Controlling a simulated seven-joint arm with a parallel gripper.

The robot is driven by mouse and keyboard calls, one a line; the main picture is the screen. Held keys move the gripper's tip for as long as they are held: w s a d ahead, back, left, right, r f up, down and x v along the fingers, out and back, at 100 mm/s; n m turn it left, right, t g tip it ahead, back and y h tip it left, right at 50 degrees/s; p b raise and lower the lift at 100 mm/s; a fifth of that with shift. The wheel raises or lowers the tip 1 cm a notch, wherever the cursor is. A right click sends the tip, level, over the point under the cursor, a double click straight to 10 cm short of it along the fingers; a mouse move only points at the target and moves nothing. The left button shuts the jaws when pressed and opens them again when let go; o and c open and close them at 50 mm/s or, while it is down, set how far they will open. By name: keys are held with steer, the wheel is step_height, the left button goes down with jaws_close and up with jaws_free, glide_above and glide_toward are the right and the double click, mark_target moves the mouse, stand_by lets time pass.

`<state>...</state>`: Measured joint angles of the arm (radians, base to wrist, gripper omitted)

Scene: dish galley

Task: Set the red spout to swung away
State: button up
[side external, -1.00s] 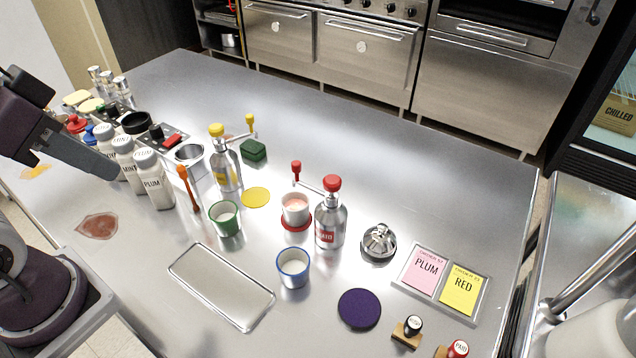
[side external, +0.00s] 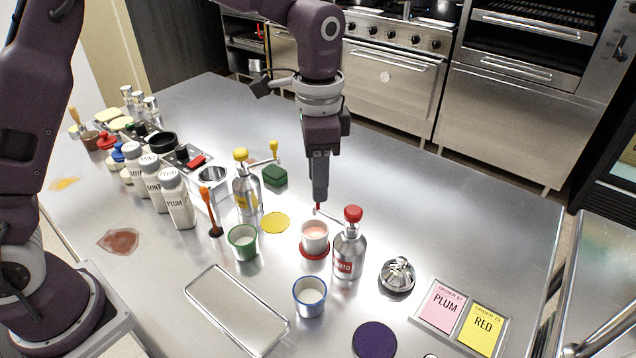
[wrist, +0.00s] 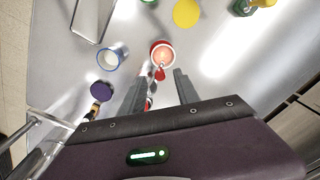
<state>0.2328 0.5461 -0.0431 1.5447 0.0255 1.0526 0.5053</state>
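The red-capped bottle (side external: 348,250) stands upright on the steel counter. The bottle is partly hidden between the fingers there.
A blue-rimmed cup (side external: 309,297), green cup (side external: 243,242) and metal tray (side external: 236,312) are in front. A metal lidded item (side external: 397,276) and order cards (side external: 461,317) lie right.

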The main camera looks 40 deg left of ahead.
steer(key=shift+f, duration=0.95)
steer(key=shift+c, duration=0.5)
jaws_close()
steer(key=shift+r, duration=0.1)
